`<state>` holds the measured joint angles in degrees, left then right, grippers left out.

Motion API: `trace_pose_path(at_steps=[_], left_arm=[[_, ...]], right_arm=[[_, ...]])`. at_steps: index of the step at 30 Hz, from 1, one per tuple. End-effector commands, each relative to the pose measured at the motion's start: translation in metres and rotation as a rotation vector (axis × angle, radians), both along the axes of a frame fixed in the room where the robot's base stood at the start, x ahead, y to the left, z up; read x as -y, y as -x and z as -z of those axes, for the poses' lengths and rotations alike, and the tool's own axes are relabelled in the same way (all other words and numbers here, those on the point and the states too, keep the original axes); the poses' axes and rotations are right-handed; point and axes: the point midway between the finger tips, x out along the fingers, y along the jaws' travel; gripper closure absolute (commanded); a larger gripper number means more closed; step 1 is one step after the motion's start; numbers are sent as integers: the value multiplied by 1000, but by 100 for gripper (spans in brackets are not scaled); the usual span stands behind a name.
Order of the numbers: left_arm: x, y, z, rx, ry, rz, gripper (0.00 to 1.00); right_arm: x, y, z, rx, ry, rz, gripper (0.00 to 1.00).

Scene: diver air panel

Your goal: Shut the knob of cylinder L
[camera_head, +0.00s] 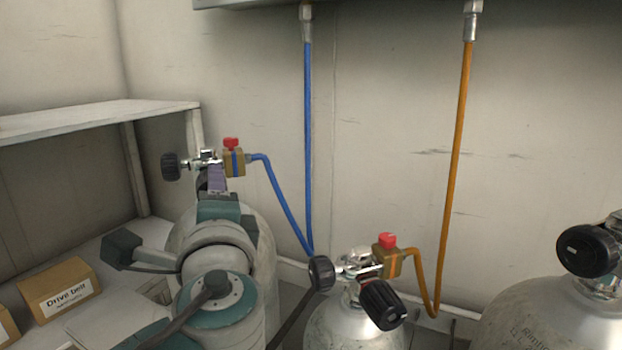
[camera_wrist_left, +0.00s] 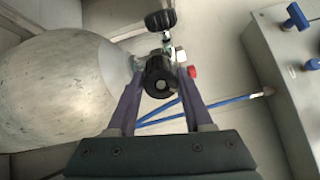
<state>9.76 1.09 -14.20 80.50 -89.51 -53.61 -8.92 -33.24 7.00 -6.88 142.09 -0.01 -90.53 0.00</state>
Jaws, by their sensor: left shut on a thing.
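Cylinder L, a grey cylinder (camera_head: 259,225), stands at the left in the head view, mostly hidden behind my left arm. It also fills the left of the left wrist view (camera_wrist_left: 60,85). Its black valve knob (camera_wrist_left: 158,76) sits between the two purple fingers of my left gripper (camera_wrist_left: 159,68), which is shut on it. In the head view the left gripper (camera_head: 216,179) hides most of this knob. A second black knob (camera_head: 170,166) sticks out to the left of the valve, clear of the fingers. My right gripper is not in view.
A brass block with a red knob (camera_head: 231,144) and blue hose (camera_head: 308,150) joins this valve. A middle cylinder (camera_head: 350,328) has an orange hose (camera_head: 456,170); another cylinder (camera_head: 535,320) stands right. A shelf (camera_head: 90,118) and a "Drive belt" box (camera_head: 60,291) are at left.

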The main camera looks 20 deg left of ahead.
Motion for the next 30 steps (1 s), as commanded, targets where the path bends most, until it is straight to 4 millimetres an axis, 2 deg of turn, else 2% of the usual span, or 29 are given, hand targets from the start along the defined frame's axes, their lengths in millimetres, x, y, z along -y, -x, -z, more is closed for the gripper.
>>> trace_pose_path(at_steps=[18, 30], left_arm=[[-2, 1, 0, -379, -439, 0, 100], [-2, 2, 2, -552, -638, 3, 100]], right_arm=[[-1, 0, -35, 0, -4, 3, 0], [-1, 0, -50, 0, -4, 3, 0]])
